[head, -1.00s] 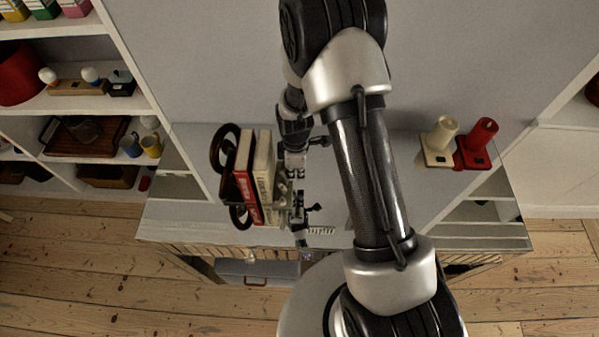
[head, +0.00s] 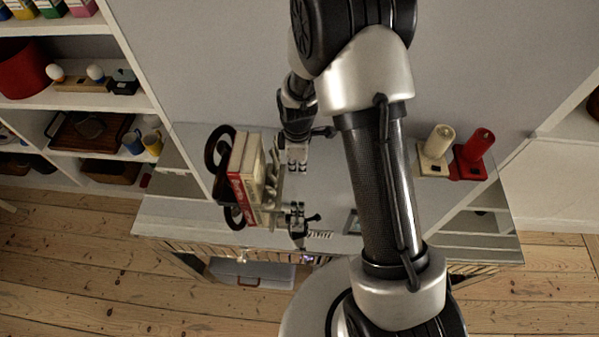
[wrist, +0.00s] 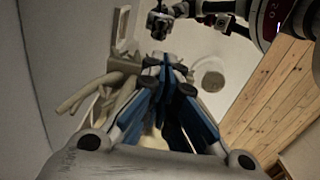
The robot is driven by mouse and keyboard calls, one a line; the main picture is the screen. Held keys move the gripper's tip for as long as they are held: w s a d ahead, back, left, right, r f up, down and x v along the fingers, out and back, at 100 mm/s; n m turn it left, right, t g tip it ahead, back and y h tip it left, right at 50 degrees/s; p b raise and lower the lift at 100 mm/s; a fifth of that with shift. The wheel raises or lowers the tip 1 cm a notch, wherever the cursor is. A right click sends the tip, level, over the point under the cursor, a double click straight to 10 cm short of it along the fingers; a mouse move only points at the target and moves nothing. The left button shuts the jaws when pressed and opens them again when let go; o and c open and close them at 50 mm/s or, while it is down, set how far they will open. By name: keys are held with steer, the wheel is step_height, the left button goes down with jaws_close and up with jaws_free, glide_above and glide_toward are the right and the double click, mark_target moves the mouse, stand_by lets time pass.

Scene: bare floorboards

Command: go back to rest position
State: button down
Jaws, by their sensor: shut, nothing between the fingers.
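My gripper (wrist: 168,68) shows in the wrist view with its blue-sided fingers drawn together and nothing between them. In the head view my arm rises from the lower right, bends at the top and comes down over the middle of the cabinet top (head: 345,185). My wrist end is just right of a group of upright books (head: 246,175). The fingers are hard to make out in the head view. The books stand beside dark round shapes like bookends.
Shelves with a red pot (head: 22,70), mugs (head: 143,142) and a tray (head: 90,130) are at left. A wall rises behind the cabinet. Floorboards (head: 90,270) are clear at lower left.

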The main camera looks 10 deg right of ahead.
step_height(320, 180, up, 4)
steer(key=shift+p, duration=0.3)
steer(key=shift+d+r, duration=0.1)
steer(key=shift+d, duration=0.05)
steer(key=s+d+r+m+t+b, duration=0.1)
steer(key=s+r+m, duration=0.3)
steer(key=r, duration=0.5)
steer(key=s+d+r+m+t+b, duration=0.1)
steer(key=s+r+m, duration=0.25)
steer(key=r, duration=0.65)
steer(key=s+d+r+m+t, duration=0.1)
steer(key=s+r+m, duration=0.4)
steer(key=s, duration=1)
steer(key=shift+r+m+t+b, duration=0.2)
steer(key=shift+m+t+b, duration=0.25)
steer(key=shift+m+t, duration=0.55)
stand_by(0.7)
